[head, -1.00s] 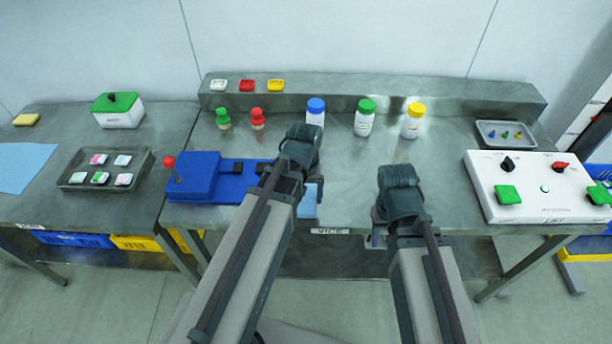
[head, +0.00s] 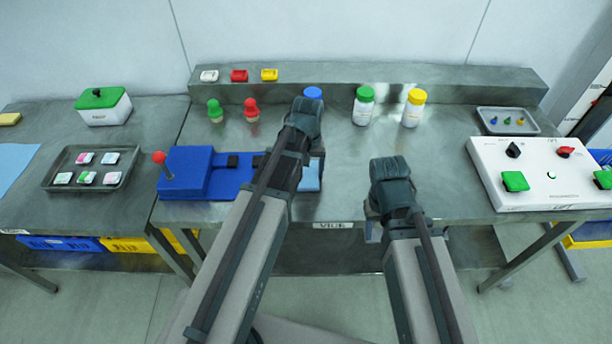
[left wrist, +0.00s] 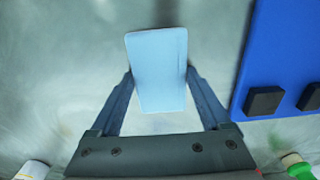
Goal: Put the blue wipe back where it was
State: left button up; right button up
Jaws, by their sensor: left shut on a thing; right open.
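The blue wipe (left wrist: 158,70) is a small light-blue sheet between the two fingers of my left gripper (left wrist: 160,98) in the left wrist view. My left gripper is shut on it. In the head view the wipe (head: 311,176) shows beside my left gripper (head: 318,160), just right of the blue vice base, partly hidden by the arm. I cannot tell whether it touches the bench.
The blue vice (head: 188,172) is left of my left gripper. Blue-capped (head: 313,94), green-capped (head: 364,105) and yellow-capped (head: 413,108) bottles stand behind. A white control panel (head: 540,180) is at right. A light-blue sheet (head: 12,160) lies on the left table. The bench's middle right is clear.

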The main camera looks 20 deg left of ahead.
aim_at(307, 174)
pick_arm(q)
jog(key=shift+f, duration=0.1)
jog(key=shift+f, duration=0.25)
jog(key=o, duration=1)
jog(key=shift+r, duration=0.1)
jog(key=shift+r, duration=0.1)
notch_tip(307, 174, up, 12)
jog(key=p, duration=1.2)
jog(key=s+d+m+y, duration=0.1)
jog(key=s+d+m, duration=0.6)
jog(key=s+d, duration=0.3)
jog(key=s, duration=0.4)
jog(key=shift+d+r, duration=0.15)
jog(key=shift+d, duration=0.05)
jog(key=shift+s, duration=0.1)
